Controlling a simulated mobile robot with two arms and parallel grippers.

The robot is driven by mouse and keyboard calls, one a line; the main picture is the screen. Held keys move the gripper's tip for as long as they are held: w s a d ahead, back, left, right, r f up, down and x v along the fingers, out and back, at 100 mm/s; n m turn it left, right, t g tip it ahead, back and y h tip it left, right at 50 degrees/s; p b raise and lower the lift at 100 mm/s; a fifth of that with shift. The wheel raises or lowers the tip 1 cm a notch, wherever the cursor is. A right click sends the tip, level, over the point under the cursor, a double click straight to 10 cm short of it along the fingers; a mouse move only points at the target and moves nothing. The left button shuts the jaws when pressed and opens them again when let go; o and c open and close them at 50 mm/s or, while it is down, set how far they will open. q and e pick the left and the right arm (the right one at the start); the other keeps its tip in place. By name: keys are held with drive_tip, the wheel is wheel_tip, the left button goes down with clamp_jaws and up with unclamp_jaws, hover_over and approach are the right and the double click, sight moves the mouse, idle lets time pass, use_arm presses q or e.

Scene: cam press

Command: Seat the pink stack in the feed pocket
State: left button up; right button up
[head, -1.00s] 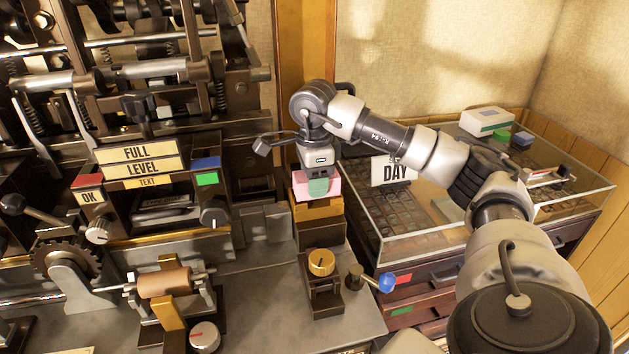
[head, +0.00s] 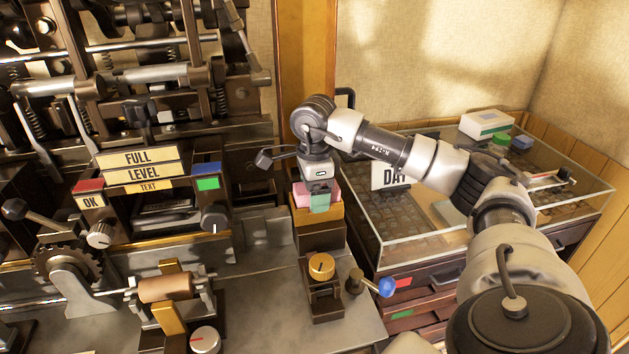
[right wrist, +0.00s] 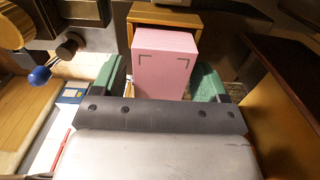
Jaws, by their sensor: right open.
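The pink stack (head: 301,198) sits low inside the brass-coloured feed pocket (head: 318,220), with its top part showing above the rim. My right gripper (head: 318,203) is directly above, pointing down, with a green finger in front of the stack. In the right wrist view, the pink stack (right wrist: 165,62) lies between the two green fingers, with a gap on each side, so the jaws are open around it. The pocket's rim (right wrist: 165,18) shows beyond it. The stack's lower part is hidden. My left gripper is not in view.
A brass knob (head: 321,266) and a blue-tipped lever (head: 386,286) stand in front of the pocket. The large press (head: 140,190) fills the left. A glass-topped case (head: 440,240) is at the right, under my right arm.

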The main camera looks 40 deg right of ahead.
drive_tip(key=shift+r, duration=0.4)
wheel_tip(320, 180, up, 7)
drive_tip(key=shift+f+b, duration=0.1)
drive_tip(key=shift+b, duration=0.95)
wheel_tip(320, 180, up, 3)
drive_tip(key=shift+r+p, duration=0.1)
drive_tip(key=shift+p, duration=0.7)
drive_tip(key=shift+r, duration=0.7)
drive_tip(key=shift+f, duration=0.1)
